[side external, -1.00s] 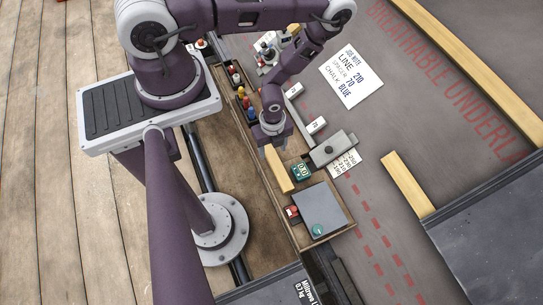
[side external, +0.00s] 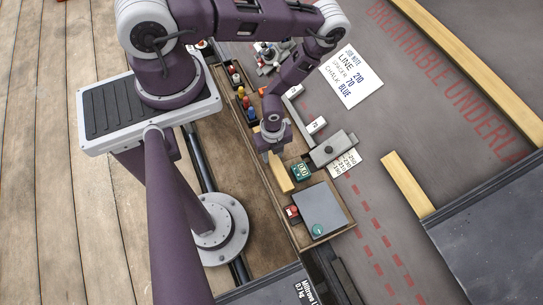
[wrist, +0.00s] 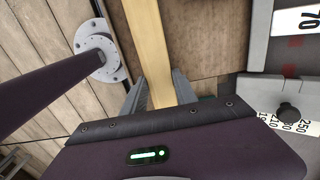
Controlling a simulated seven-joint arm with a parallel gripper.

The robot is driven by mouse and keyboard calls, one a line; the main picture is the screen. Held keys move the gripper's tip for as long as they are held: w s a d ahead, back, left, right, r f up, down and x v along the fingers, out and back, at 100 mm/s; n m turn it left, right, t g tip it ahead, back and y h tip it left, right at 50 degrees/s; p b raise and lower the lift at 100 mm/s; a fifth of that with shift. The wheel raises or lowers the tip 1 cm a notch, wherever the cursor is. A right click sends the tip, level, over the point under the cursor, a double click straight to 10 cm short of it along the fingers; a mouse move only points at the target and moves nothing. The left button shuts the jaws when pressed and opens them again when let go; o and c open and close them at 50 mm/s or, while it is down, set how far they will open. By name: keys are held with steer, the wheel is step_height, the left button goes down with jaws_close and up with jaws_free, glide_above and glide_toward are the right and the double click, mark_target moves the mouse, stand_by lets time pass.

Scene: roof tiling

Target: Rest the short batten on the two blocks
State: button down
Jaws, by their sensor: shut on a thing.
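The short batten is a pale yellow wooden strip (side external: 282,176). My gripper (side external: 270,157) is shut on it, over the wooden tray in the side view. In the wrist view the batten (wrist: 150,45) runs from between the fingers of my gripper (wrist: 159,85) up past the top edge. Two light grey blocks (side external: 294,91) (side external: 315,125) stand right of my gripper, apart from the batten; I take these as the two blocks. A block marked 70 shows at the top right of the wrist view (wrist: 290,22). The batten's height above the tray is unclear.
A grey slider gauge (side external: 333,149) lies right of my gripper. Coloured bottles (side external: 246,103) stand behind. The dark underlay at right has open space.

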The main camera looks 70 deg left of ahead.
steer(key=shift+r, duration=2.4)
step_height(320, 180, up, 8)
steer(key=t, duration=0.7)
glide_toward(318, 100)
steer(key=x, duration=0.4)
steer(key=shift+w+r, duration=0.25)
steer(key=shift+w, duration=0.15)
steer(key=shift+x, duration=0.9)
steer(key=shift+f, duration=0.2)
steer(key=shift+s+f, duration=0.2)
steer(key=shift+s, duration=0.05)
